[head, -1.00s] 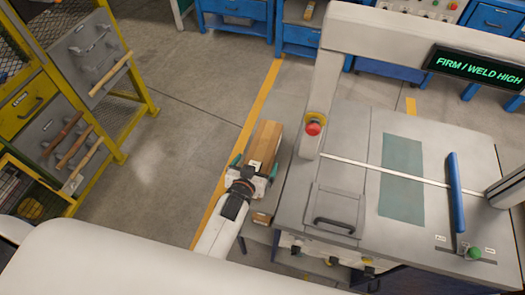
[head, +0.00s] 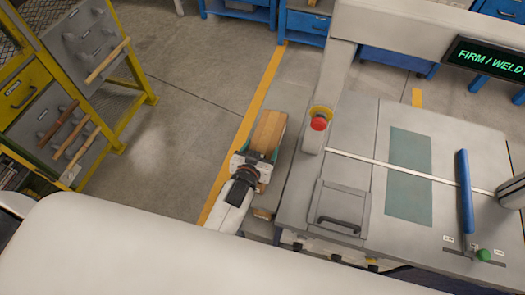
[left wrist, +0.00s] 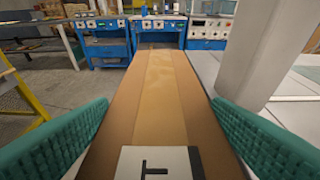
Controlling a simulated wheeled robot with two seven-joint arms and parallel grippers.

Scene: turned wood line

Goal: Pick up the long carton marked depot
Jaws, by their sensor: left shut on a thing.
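The long carton (head: 268,131) is brown with a paler tape strip along its top. It shows beside the left side of the machine table in the head view. In the left wrist view the carton (left wrist: 160,90) runs away from me between the two green finger pads, with a white label bearing a dark mark at its near end; I cannot read the word depot. My left gripper (head: 258,164) is shut on the carton's sides near its near end. Whether the carton is clear of the surface below is hard to tell. My right gripper is not in view.
The machine table (head: 300,220) stands close on the right, with a red stop button (head: 319,123) on its post. A yellow rack (head: 125,95) stands at the left, with open floor between.

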